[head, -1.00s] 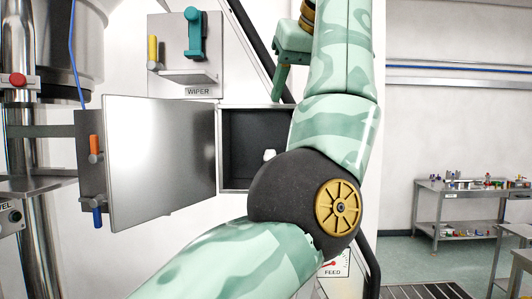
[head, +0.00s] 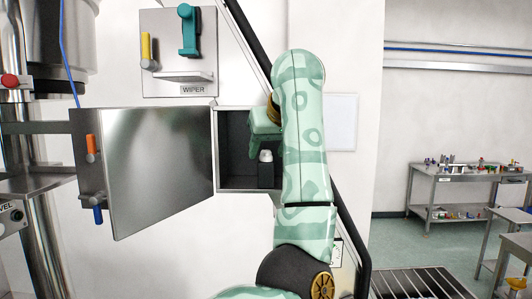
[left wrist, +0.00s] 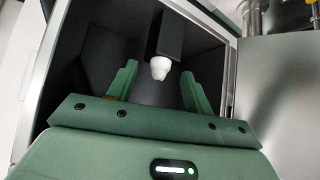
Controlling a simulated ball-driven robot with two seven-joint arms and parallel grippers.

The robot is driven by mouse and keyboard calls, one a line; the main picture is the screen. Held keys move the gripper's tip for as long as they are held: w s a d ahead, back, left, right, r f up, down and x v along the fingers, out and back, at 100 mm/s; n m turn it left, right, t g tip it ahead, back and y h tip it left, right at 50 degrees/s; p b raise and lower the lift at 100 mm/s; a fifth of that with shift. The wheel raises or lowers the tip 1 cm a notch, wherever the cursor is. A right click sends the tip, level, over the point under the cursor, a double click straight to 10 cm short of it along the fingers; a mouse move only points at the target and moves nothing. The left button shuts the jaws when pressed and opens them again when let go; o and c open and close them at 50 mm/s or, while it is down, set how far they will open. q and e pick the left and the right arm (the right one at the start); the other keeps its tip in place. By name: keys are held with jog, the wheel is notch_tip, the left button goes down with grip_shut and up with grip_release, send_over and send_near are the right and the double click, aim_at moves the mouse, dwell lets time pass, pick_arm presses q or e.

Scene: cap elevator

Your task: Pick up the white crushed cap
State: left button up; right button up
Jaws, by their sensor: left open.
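The white crushed cap (head: 265,156) sits on a dark block (head: 268,178) inside an open wall compartment (head: 234,188). My left gripper (head: 264,138) is at the compartment, just above the cap in the head view, partly hidden by my own arm. In the left wrist view, the gripper (left wrist: 160,86) is open, with its two green fingers apart. The cap (left wrist: 160,68) shows between and slightly beyond the fingers, with no visible contact. The far side of the cap is hidden. My right gripper is not in view.
The compartment's metal door (head: 160,170) stands open to the left, with an orange handle (head: 91,148). A wiper panel (head: 180,60) with yellow and teal levers is above. A dark slanted rail (head: 246,38) runs beside the opening. Tables stand far right.

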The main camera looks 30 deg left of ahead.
pick_arm(q)
jog(key=shift+w+a+f, duration=0.15)
jog(key=shift+f, duration=0.05)
jog(key=c, duration=1.1)
jog(key=shift+r, duration=0.1)
